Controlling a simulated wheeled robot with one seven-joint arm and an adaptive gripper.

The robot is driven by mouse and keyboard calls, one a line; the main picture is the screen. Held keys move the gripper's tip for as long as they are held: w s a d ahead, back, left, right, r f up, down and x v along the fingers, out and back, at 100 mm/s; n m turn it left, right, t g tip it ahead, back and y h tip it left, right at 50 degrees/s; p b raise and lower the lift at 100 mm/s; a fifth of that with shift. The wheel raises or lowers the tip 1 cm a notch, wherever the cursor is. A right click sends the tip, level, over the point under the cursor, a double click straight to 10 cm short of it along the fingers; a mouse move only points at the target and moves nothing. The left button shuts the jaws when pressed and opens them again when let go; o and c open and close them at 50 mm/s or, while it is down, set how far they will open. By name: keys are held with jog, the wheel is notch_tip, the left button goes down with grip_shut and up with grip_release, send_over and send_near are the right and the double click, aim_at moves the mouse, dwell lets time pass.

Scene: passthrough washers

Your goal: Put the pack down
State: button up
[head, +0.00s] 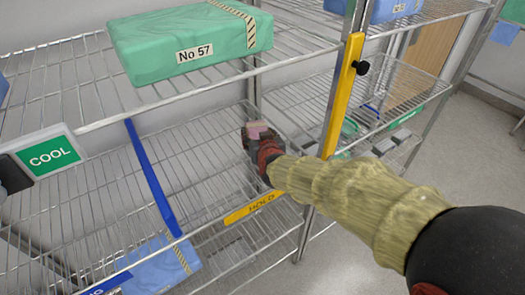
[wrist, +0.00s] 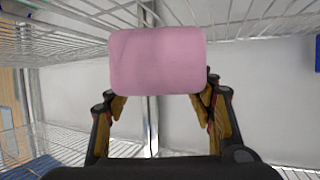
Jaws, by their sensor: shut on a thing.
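A pink pack (wrist: 158,60) sits between the fingers of my gripper (wrist: 160,100) in the wrist view, and the fingers are shut on its sides. In the head view my gripper (head: 258,138) reaches in over the middle wire shelf (head: 190,160), below the upper shelf. I cannot tell whether the pack touches the shelf.
A green pack (head: 190,45) marked No 57 lies on the upper shelf. A blue divider (head: 152,178) crosses the middle shelf to the left, and a yellow HOLD label (head: 254,208) marks its front edge. A yellow-covered post (head: 342,95) stands close right of my gripper. Wire left of it is bare.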

jog(key=f, duration=0.1)
jog(key=w+d+f+b, duration=0.1)
jog(key=w+f, duration=0.1)
jog(key=shift+w+d+f+b, duration=0.25)
jog(key=shift+d+f+b, duration=0.05)
jog(key=shift+b, duration=0.05)
jog(key=shift+w+f+b, duration=0.1)
jog(key=shift+f+b, duration=0.85)
jog(key=shift+f, duration=0.6)
jog(key=shift+f, duration=0.15)
jog(key=o, duration=1.4)
jog(key=shift+r, duration=0.2)
jog(key=p+v, duration=0.3)
jog(key=v, duration=0.8)
jog(key=shift+p, duration=0.35)
jog(key=shift+s+d, duration=0.15)
jog(key=shift+s, duration=0.35)
